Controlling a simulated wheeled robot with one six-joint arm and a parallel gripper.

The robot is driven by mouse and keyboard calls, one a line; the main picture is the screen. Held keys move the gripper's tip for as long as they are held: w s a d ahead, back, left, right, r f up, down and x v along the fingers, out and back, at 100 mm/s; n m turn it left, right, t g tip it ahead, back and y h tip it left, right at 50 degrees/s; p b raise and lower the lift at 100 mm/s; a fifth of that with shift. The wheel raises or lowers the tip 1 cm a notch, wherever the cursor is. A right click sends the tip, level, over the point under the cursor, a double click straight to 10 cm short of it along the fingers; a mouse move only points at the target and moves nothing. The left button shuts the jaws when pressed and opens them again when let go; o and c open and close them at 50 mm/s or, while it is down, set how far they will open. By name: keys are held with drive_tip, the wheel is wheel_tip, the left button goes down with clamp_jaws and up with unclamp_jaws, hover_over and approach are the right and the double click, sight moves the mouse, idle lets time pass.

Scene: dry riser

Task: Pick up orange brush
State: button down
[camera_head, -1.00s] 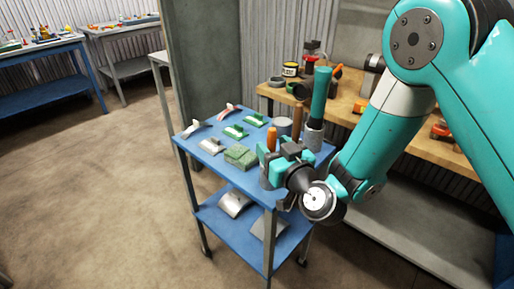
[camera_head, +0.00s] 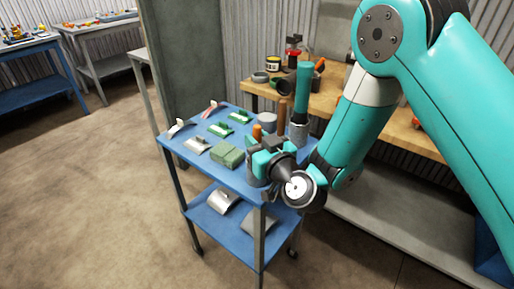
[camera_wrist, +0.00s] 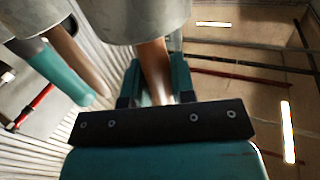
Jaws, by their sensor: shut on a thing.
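The orange brush (camera_head: 257,131) shows in the head view as a short upright orange handle behind my gripper. My gripper (camera_head: 266,151) is at the near right corner of the blue cart's top, shut on that handle. In the wrist view an orange-brown handle (camera_wrist: 154,66) runs between my teal fingers (camera_wrist: 156,92) from a grey cylinder (camera_wrist: 140,20). A grey pot (camera_head: 256,170) shows below my gripper in the head view. The lower part of the brush is hidden, so I cannot tell whether it is clear of the pot.
Beside it on the cart (camera_head: 190,158) stand a teal-handled tool (camera_head: 303,88) and a brown-handled tool (camera_head: 282,112) in grey pots. A green block (camera_head: 226,154) and several small hand tools lie to the left. A wooden bench (camera_head: 400,133) stands behind.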

wheel_tip(320, 180, up, 20)
drive_tip(key=p, duration=1.8)
idle(0.6)
